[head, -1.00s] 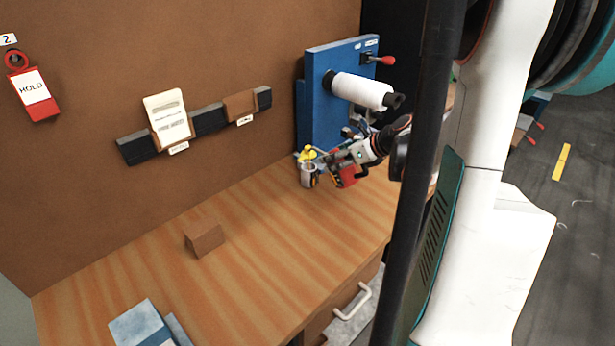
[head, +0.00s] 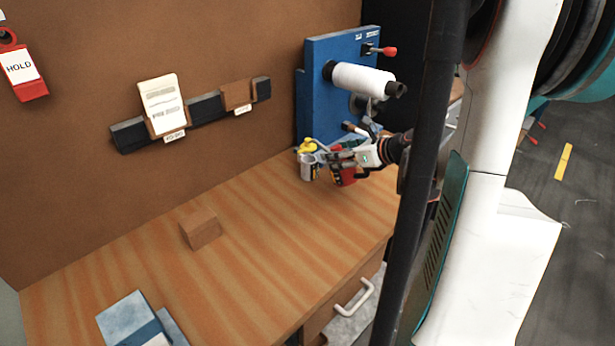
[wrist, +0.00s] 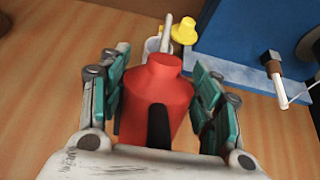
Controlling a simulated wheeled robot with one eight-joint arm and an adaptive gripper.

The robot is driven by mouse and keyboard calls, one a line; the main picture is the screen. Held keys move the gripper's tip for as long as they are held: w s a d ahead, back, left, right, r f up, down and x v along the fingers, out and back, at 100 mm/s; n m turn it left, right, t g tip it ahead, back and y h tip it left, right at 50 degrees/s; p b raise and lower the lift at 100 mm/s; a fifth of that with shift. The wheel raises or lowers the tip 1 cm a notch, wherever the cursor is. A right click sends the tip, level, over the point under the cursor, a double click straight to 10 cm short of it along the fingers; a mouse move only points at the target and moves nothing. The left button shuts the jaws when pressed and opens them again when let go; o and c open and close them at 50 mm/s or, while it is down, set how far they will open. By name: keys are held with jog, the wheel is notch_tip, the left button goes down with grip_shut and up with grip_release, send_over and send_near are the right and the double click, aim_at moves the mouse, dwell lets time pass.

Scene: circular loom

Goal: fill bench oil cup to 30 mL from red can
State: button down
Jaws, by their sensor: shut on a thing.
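My gripper (wrist: 160,95) is shut on the red can (wrist: 157,90), with teal-padded fingers on both sides of it. In the head view the red can (head: 346,177) shows small and partly hidden by my gripper (head: 335,168). A grey, metal-looking cup (head: 307,168) stands on the bench just left of the can. A pale cup rim (wrist: 152,44) shows beyond the can's neck in the wrist view, mostly hidden. I cannot tell whether the can's spout touches the cup. The oil level and the cup's markings cannot be read.
A yellow-topped thing (wrist: 185,31) stands close beside the cup. The blue machine panel (head: 340,85) with a white spool (head: 362,79) rises behind. A brown block (head: 200,230) and a blue-grey box (head: 135,318) lie on the wooden bench (head: 250,260).

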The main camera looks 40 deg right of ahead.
aim_at(345, 174)
jog(key=shift+f+t+b, duration=0.5)
jog(key=shift+f+b, duration=0.05)
jog(key=shift+b, duration=0.1)
jog(key=f+t+b, duration=0.1)
jog(key=b, duration=0.2)
jog(key=shift+f, duration=0.3)
jog(key=shift+w+f+t+y, duration=0.1)
jog(key=shift+f+t+y, duration=0.2)
jog(key=shift+f+t, duration=0.9)
jog(key=shift+s+a+r+p, duration=0.3)
jog(key=shift+s+r+p, duration=0.15)
jog(key=shift+s+r, duration=0.45)
jog(key=shift+s+a+r+p, duration=0.4)
jog(key=shift+s+r, duration=0.25)
jog(key=shift+r, duration=0.3)
jog(key=shift+s+a+r+p, duration=0.25)
jog(key=shift+s+r+p, duration=0.2)
jog(key=shift+s+r, duration=0.45)
jog(key=shift+w, duration=0.1)
jog(key=shift+w+d, duration=0.1)
